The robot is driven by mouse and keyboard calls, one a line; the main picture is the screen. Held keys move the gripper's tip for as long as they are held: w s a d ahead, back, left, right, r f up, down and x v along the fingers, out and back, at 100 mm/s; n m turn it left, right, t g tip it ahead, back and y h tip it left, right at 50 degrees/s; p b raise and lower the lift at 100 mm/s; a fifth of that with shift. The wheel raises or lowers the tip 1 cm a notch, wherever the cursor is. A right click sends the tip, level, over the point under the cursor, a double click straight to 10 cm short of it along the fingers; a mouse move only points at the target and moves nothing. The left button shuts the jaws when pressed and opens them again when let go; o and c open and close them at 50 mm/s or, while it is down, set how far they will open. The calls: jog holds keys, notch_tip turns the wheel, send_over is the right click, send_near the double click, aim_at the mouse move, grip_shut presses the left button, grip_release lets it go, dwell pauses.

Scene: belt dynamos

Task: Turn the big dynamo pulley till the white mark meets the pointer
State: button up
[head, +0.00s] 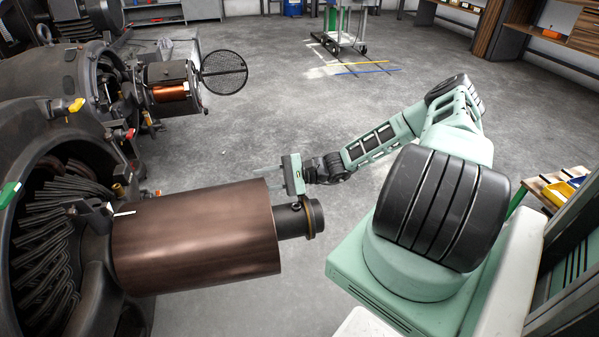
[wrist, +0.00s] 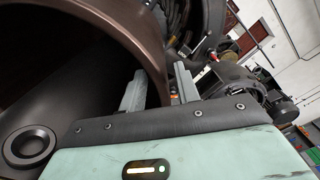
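The big dynamo pulley (head: 195,245) is a wide brown cylinder at the lower left in the head view. A thin white mark or pointer (head: 124,213) shows near its left end, beside a dark bracket; I cannot tell which it is. My gripper (head: 281,171) is at the upper edge of the pulley's right end. In the wrist view, the two grey fingers of my gripper (wrist: 159,77) stand apart, with the pulley's brown rim (wrist: 125,42) running between them. One finger is on the hollow side and the other outside. Contact with the rim cannot be made out.
The pulley's shaft end (head: 297,221) sticks out just below my gripper. A smaller dynamo with a copper drum (head: 172,92) and a mesh disc (head: 224,72) stands behind. The grey floor between my arm and the back cart (head: 345,45) is clear.

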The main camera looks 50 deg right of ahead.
jog(key=v, duration=1.4)
jog(key=shift+p, duration=0.4)
